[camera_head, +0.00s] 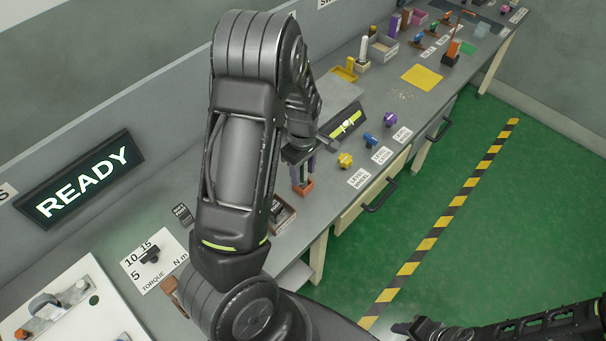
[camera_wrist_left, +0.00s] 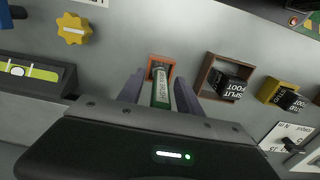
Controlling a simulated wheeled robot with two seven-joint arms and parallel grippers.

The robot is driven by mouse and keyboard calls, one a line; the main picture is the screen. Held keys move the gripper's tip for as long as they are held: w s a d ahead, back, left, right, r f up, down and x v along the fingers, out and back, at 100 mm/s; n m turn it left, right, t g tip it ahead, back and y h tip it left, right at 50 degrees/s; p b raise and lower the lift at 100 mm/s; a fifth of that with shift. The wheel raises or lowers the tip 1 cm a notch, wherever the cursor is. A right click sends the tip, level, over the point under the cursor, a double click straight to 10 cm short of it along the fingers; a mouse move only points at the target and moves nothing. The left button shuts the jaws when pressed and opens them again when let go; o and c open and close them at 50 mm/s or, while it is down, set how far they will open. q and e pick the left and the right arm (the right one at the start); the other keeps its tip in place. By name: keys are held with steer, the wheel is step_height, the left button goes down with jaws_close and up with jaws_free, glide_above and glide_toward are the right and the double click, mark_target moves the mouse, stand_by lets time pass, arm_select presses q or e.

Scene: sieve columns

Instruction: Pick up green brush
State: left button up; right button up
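The green brush (camera_wrist_left: 161,93) stands in a small orange holder (camera_wrist_left: 151,68) in the left wrist view, with lettering on its pale upper part. My left gripper (camera_wrist_left: 160,92) is open, with one finger on each side of the brush and narrow gaps between. In the head view my left gripper (camera_head: 302,170) points down right above the orange holder (camera_head: 303,188); the brush is mostly hidden there by the fingers. My right gripper (camera_head: 405,328) shows dark at the bottom right, away from the bench; its fingers are not clear.
A yellow level wheel (camera_head: 345,160), blue and purple knobs stand to the right on the bench. A spirit level (camera_head: 346,125) lies behind them. A brown box (camera_head: 281,214) with a dark block is close on the near side. The green floor (camera_head: 420,200) is clear.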

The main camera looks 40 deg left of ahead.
arm_select(q)
jaws_close()
stand_by(0.3)
stand_by(0.3)
step_height(320, 180, up, 10)
steer(key=shift+p, duration=0.3)
stand_by(0.6)
